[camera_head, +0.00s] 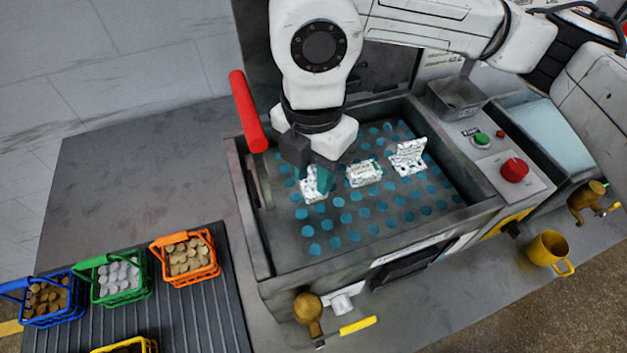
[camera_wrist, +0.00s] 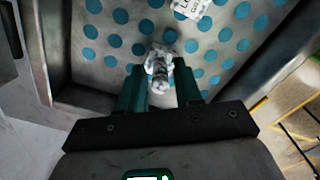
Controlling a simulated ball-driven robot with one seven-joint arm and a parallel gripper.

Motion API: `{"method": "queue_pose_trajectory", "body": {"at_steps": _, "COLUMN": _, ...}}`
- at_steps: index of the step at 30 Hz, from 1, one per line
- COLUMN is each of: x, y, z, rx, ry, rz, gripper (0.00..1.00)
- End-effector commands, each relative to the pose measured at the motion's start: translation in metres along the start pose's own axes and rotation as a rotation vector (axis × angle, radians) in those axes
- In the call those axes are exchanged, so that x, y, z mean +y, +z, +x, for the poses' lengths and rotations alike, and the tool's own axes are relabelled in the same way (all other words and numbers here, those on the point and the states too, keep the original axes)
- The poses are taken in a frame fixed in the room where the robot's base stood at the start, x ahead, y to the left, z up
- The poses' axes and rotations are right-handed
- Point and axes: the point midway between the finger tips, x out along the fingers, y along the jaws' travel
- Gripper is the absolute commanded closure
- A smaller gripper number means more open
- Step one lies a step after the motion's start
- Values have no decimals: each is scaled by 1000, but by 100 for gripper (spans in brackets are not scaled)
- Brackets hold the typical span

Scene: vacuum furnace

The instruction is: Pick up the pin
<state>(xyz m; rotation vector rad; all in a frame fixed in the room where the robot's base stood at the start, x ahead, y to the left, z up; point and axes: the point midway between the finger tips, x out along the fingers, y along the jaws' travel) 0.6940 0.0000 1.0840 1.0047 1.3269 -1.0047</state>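Three white mottled pieces lie on the blue-dotted bed (camera_head: 376,226) of the furnace box: a left piece (camera_head: 309,192), a middle piece (camera_head: 364,173) and a right piece (camera_head: 408,157) with an upright plate. I cannot make out with certainty which part is the pin. My gripper (camera_head: 322,184) points down over the left piece and partly hides it. In the wrist view its two teal fingers (camera_wrist: 159,88) are apart, with a narrow grey-white mottled part (camera_wrist: 159,66) between and just beyond them. A gap shows on both sides of that part.
The box walls (camera_head: 250,215) surround the bed, with a red handle (camera_head: 248,112) at the left. Blue (camera_head: 50,318), green (camera_head: 105,297) and orange (camera_head: 163,277) baskets of round pieces stand at lower left. A yellow mug (camera_head: 548,250) stands at right. The table's upper left is clear.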

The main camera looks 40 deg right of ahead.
Motion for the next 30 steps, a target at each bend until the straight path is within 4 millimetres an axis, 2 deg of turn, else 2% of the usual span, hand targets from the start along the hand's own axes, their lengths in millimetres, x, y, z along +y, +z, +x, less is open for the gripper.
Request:
{"method": "queue_pose_trajectory", "body": {"at_steps": 2, "x": 0, "y": 0, "z": 0, "rx": 0, "ry": 0, "rz": 0, "gripper": 74}}
{"method": "queue_pose_trajectory", "body": {"at_steps": 10, "x": 0, "y": 0, "z": 0, "rx": 0, "ry": 0, "rz": 0, "gripper": 99}}
{"method": "queue_pose_trajectory", "body": {"at_steps": 25, "x": 0, "y": 0, "z": -1, "rx": 0, "ry": 1, "rz": 0, "gripper": 100}}
{"method": "queue_pose_trajectory", "body": {"at_steps": 30, "x": 1, "y": 0, "z": -9, "rx": -2, "ry": 2, "rz": 0, "gripper": 100}}
